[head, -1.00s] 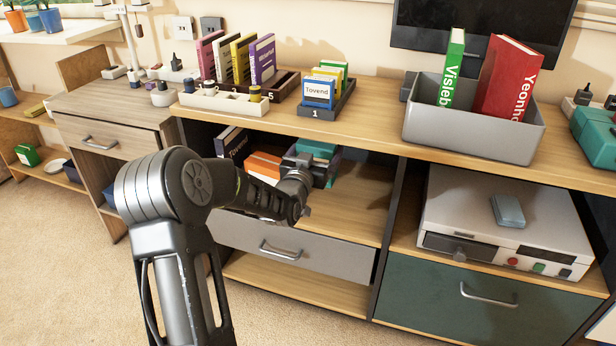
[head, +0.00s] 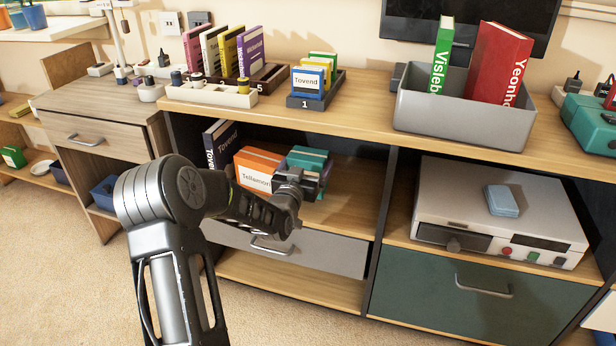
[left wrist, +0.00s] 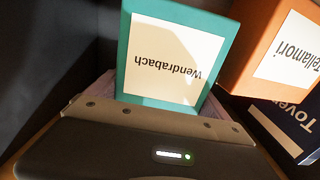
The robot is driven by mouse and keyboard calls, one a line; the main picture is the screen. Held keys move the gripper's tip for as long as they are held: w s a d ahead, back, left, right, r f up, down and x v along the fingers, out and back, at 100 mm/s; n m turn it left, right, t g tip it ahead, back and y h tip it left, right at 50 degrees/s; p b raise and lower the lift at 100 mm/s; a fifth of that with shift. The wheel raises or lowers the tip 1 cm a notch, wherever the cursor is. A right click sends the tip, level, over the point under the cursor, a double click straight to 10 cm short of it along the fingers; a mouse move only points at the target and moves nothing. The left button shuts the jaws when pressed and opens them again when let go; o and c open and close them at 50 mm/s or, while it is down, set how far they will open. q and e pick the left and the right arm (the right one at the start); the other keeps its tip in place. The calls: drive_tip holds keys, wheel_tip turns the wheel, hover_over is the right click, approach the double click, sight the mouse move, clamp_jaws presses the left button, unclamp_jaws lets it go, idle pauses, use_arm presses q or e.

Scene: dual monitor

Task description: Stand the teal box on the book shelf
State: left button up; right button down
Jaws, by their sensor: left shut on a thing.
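The teal box (head: 308,156) is inside the open shelf compartment under the worktop, to the right of an orange box (head: 256,172). My left gripper (head: 300,182) is at its front and shut on it, hiding much of its lower part in the head view. In the left wrist view the teal box (left wrist: 172,58) shows a cream label reading "Wendrabach", upside down, between the fingers. I cannot tell whether its bottom touches the board. The book shelf's bare wooden board (head: 350,205) shows to the right. My right gripper is not in view.
A dark blue "Tovend" book (head: 222,143) stands left of the orange box. The shelf's dark divider (head: 385,210) bounds the compartment on the right. A grey drawer (head: 315,250) is below. The board's right part is clear. A grey bin (head: 465,122) with books stands above.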

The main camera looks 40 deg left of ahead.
use_arm(q)
drive_tip(key=shift+f+b, duration=0.9)
drive_tip(key=shift+f, duration=1)
drive_tip(key=shift+f, duration=0.15)
drive_tip(key=o, duration=1.3)
